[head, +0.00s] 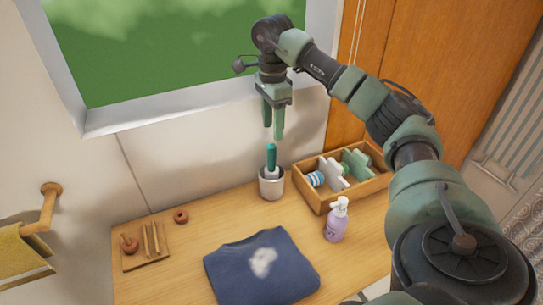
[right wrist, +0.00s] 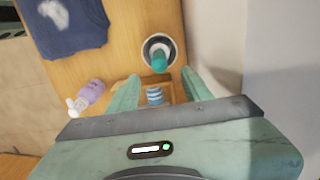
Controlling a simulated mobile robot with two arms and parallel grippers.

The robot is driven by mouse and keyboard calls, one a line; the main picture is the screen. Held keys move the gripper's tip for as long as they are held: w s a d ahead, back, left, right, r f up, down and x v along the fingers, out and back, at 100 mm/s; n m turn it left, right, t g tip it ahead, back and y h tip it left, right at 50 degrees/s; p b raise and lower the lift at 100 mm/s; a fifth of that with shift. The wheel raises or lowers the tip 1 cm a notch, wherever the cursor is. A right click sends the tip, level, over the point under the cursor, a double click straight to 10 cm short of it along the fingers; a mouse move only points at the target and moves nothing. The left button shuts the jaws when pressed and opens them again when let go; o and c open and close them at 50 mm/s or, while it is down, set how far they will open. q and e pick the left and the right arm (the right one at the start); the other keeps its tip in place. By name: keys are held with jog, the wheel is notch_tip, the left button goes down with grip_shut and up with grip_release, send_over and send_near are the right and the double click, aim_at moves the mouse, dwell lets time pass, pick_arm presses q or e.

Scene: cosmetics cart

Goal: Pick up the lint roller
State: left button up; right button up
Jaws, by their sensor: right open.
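The lint roller (head: 271,157) stands upright in a light grey cup (head: 265,188) at the back of the table, its teal handle pointing up. In the right wrist view the teal handle end (right wrist: 159,63) shows inside the cup's rim, beyond and between the fingertips. My right gripper (head: 273,131) is open and empty, pointing down just above the handle, with a small gap. Its two green fingers also show in the right wrist view (right wrist: 160,82). My left gripper is not in view.
A wooden box (head: 318,205) with several upright pieces stands close right of the cup. A lilac pump bottle (head: 336,222) is in front of it. A folded navy garment (head: 290,265) with white fluff lies in front. A wooden tray (head: 137,262) is at left. The wall is close behind.

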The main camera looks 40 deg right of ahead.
aim_at(272, 144)
jog(key=shift+f, duration=1.25)
notch_tip(272, 144, down, 5)
jog(key=shift+a+f+p, duration=0.1)
jog(key=shift+f+p, duration=0.05)
jog(key=shift+p, duration=1.05)
jog(key=shift+f, duration=0.5)
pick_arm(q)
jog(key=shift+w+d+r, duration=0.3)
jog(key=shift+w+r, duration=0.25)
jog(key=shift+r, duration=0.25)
pick_arm(e)
grip_shut()
